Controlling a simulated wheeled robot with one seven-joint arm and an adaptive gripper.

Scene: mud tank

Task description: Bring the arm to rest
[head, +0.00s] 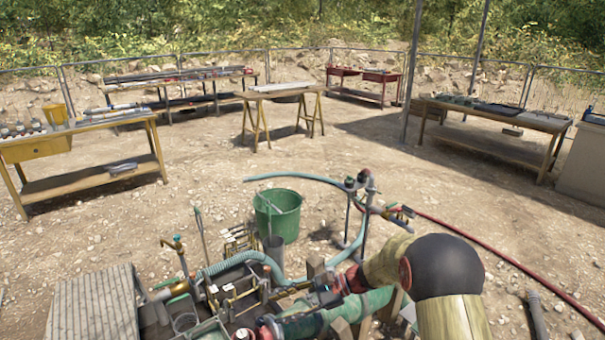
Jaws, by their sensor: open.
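My arm comes up from the bottom right in the head view, with a large black joint and tan covers, and bends left over the mud-tank equipment. My gripper (322,291) is at its far end, small and dark among the pipes. It is open, and I make out nothing held in it. Its fingers are hard to separate from the fittings behind, and I cannot tell whether it touches them. A thick green pipe (372,303) lies close below the forearm.
A green bucket (284,217), a pale blue hose (305,178) and a post with valves (350,212) stand just beyond the arm. A slatted platform (92,305) is at lower left. A red hose (500,256) crosses the ground at right. Worktables stand farther back around open dirt.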

